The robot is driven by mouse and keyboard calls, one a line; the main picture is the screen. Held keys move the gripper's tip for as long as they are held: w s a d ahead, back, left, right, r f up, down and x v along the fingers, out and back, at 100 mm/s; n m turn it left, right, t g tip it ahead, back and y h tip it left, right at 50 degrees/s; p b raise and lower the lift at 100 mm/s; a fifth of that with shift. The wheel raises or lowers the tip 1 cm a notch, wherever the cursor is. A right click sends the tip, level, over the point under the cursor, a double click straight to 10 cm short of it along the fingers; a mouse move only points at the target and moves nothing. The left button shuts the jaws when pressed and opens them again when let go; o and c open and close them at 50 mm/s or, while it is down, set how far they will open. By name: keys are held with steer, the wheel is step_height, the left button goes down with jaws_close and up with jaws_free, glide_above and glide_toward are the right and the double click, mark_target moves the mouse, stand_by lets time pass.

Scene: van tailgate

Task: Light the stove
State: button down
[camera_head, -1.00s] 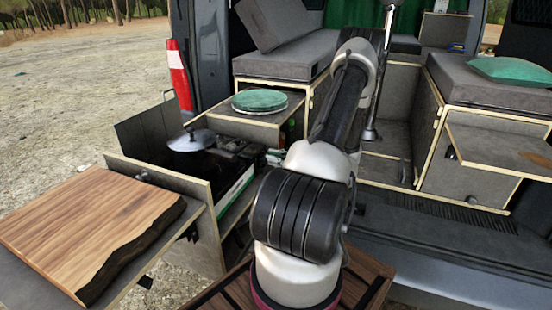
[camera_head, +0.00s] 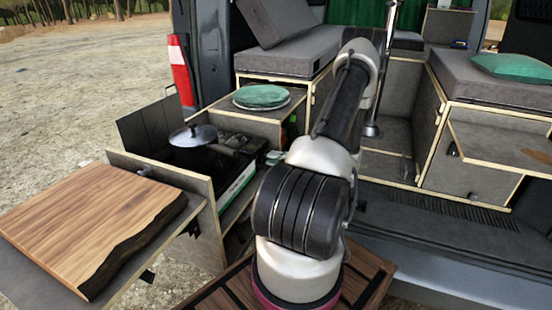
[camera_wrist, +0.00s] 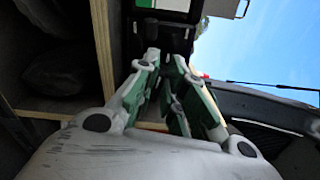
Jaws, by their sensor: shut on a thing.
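The stove (camera_head: 238,143) sits in the pulled-out drawer unit left of my arm, with a green and white front. A lidded pan (camera_head: 193,138) stands on its left part. In the wrist view, the stove's front (camera_wrist: 165,4) shows at the top. My gripper (camera_wrist: 166,57) has its fingertips close together just below it, at a dark part that looks like the stove knob. The fingers are closed on it, but the knob itself is mostly hidden between them. In the head view my arm hides the gripper. No flame is visible.
A wooden board (camera_head: 95,225) lies on the side shelf at the left front. Green plates (camera_head: 262,97) are stacked on the cabinet behind the stove. A drawer wall (camera_head: 180,185) stands in front of the pan. A bench with a green cushion (camera_head: 512,66) is at the right.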

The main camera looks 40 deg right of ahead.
steer(key=shift+f+n, duration=0.25)
steer(key=shift+n, duration=1.1)
steer(key=shift+f+n, duration=0.2)
steer(key=shift+n, duration=1.2)
steer(key=shift+f+n, duration=0.25)
steer(key=shift+n, duration=1.1)
steer(key=c, duration=1.5)
jaws_free()
steer(key=shift+d, duration=0.1)
